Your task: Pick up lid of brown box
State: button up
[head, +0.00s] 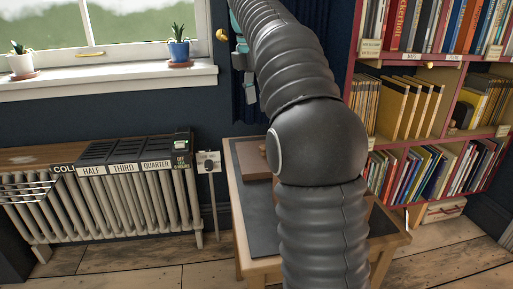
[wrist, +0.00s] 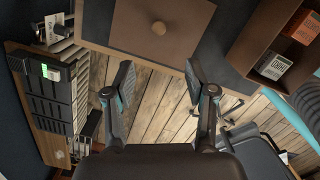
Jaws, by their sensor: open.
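The brown box (head: 254,161) sits on the dark mat of a small wooden table, partly hidden by my arm in the head view. In the wrist view its flat brown lid (wrist: 190,27) shows from above, with a round wooden knob (wrist: 158,28) on it. The lid lies on the box. My gripper (wrist: 160,82) is open and empty, its two dark fingers spread apart. In the wrist view the fingertips appear below the lid's near edge, apart from the knob. The head view hides my gripper behind my arm.
The table (head: 240,215) has a dark mat. An open brown box (wrist: 270,50) with small cartons stands beside the lidded one in the wrist view. A radiator (head: 120,200) is at left, a crowded bookshelf (head: 440,140) at right. Wooden floor is clear in front.

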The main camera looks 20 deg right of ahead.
jog(key=b, duration=0.4)
send_near(252, 158)
jog(key=d+f, duration=0.1)
jog(key=f, duration=0.1)
jog(key=d+f, duration=0.2)
jog(key=w+d+f, duration=0.1)
jog(key=f, duration=0.1)
jog(key=shift+d+f, duration=0.35)
grip_shut()
